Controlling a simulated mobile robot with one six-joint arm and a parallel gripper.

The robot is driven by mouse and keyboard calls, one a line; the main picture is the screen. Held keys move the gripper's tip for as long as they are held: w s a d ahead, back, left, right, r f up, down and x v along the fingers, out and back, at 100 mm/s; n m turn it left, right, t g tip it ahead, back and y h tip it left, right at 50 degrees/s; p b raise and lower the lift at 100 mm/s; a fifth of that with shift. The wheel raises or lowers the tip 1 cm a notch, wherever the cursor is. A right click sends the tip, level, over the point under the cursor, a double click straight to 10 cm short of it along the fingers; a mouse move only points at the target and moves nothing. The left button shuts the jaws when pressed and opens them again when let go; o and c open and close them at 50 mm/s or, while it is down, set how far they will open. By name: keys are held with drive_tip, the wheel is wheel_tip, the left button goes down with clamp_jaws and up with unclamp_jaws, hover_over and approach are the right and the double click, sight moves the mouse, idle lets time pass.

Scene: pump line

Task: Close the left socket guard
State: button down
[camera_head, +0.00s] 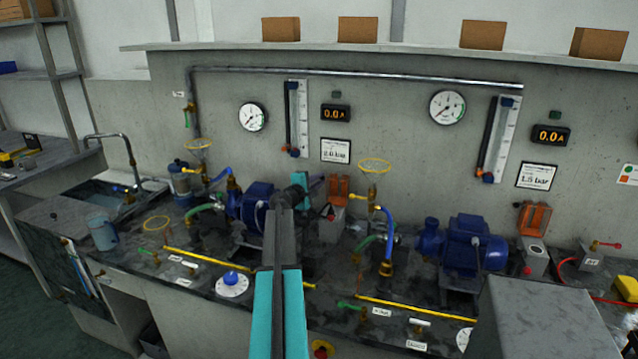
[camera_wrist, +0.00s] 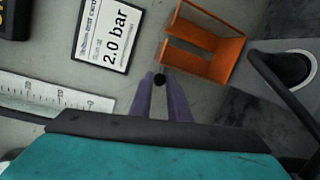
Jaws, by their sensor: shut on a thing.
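The left socket guard (camera_head: 338,190) is an orange open-framed cover, standing raised against the back wall above its grey socket box (camera_head: 331,222). In the wrist view the guard (camera_wrist: 203,50) is at upper right, just beyond my fingertips. The socket (camera_wrist: 294,68) shows dark and round at right.
The left pump (camera_head: 250,203) stands left of my wrist. A 2.0 bar card (camera_wrist: 104,32) is on the wall. The right orange guard (camera_head: 534,218) is also raised.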

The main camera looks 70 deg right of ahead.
drive_tip(key=c, duration=1.7)
unclamp_jaws()
drive_tip(key=shift+w, duration=0.15)
drive_tip(key=shift+o, duration=0.2)
drive_tip(key=shift+b+v, duration=1.35)
drive_tip(key=shift+v, duration=5.5)
